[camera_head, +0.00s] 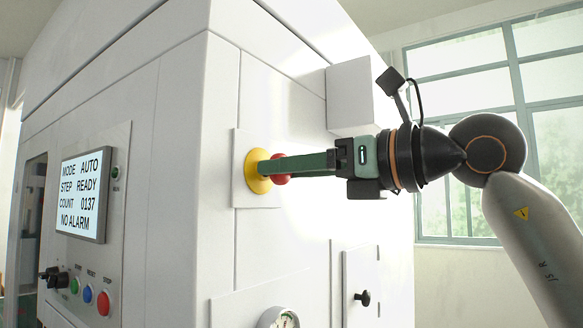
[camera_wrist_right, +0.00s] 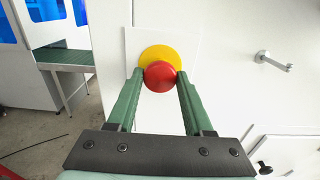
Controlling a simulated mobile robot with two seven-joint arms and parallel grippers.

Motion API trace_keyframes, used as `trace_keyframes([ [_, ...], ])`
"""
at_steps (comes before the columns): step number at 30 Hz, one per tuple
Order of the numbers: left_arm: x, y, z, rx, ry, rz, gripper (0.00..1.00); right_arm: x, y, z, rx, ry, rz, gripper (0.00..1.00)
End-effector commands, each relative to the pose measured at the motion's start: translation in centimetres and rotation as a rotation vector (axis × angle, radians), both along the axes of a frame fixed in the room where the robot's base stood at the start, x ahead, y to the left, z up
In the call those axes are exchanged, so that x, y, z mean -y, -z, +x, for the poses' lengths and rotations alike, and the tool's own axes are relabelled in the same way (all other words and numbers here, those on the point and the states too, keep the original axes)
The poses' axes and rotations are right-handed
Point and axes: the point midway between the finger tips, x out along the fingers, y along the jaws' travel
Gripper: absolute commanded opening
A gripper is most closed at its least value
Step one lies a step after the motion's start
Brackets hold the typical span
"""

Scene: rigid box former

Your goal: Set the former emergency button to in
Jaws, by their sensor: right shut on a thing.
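The emergency button has a red mushroom head (camera_head: 281,168) on a round yellow base (camera_head: 256,171), mounted on a pale plate on the side of the white box former (camera_head: 180,120). My right gripper (camera_head: 268,166) comes in from the right with its green fingers reaching to the button. In the right wrist view the red head (camera_wrist_right: 160,76) sits between the two fingertips of my right gripper (camera_wrist_right: 159,77), which is shut on it. The yellow base (camera_wrist_right: 158,54) shows behind the head. From these views I cannot tell how far the head is pressed in. My left gripper is not in view.
A screen (camera_head: 83,194) reads AUTO, READY, 0137 and NO ALARM. Green, blue and red buttons (camera_head: 88,293) sit below it. A white box (camera_head: 350,96) juts out above my right gripper. A gauge (camera_head: 280,318) and a black knob (camera_head: 364,298) are below.

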Motion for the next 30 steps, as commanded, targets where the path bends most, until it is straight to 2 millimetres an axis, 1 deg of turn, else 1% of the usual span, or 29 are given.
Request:
trace_keyframes([
  [1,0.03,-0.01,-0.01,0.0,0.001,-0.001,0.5,0.01,-0.02,-0.02,0.0,0.0,0.0,0.14],
  [5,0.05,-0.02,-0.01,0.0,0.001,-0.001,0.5,0.01,-0.02,-0.02,0.0,0.0,0.0,0.0],
  [19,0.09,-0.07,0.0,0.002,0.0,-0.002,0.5,0.0,-0.04,-0.03,0.001,0.0,0.001,0.0],
  [24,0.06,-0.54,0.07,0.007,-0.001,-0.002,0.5,-0.7,-0.21,0.5,0.003,0.001,0.0,0.0],
  [30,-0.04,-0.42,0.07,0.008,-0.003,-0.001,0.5,-0.71,-0.14,0.5,0.003,0.001,0.001,0.0],
])
